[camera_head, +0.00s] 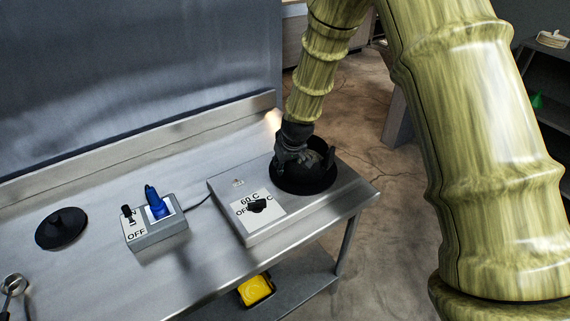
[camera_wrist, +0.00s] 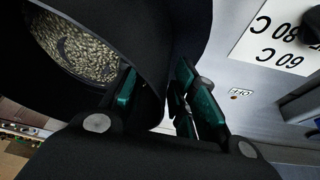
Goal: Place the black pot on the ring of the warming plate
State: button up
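The black pot (camera_head: 303,187) stands upright on the right part of the grey warming plate (camera_head: 225,195). Any ring under it is hidden by the pot. In the wrist view the pot (camera_wrist: 170,35) fills the upper left, with pale grainy contents (camera_wrist: 85,45) inside. My gripper (camera_head: 290,160) points down at the pot's left rim. In the wrist view my gripper (camera_wrist: 158,97) straddles the pot wall, one green pad inside and the other outside. The fingers are apart, and a thin light gap shows beside the outer finger.
The warming plate has a black dial on a label (camera_head: 250,212). Left of it are a switch box (camera_head: 155,235) with a blue plug and a cable to the plate. A black lid (camera_head: 62,229) lies on the steel table (camera_head: 100,275). The table's right edge is close to the plate.

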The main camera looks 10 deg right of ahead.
jog(key=b+v, duration=0.3)
jog(key=v, duration=0.9)
dwell(0.5)
jog(key=shift+w+r, duration=0.1)
dwell(2.0)
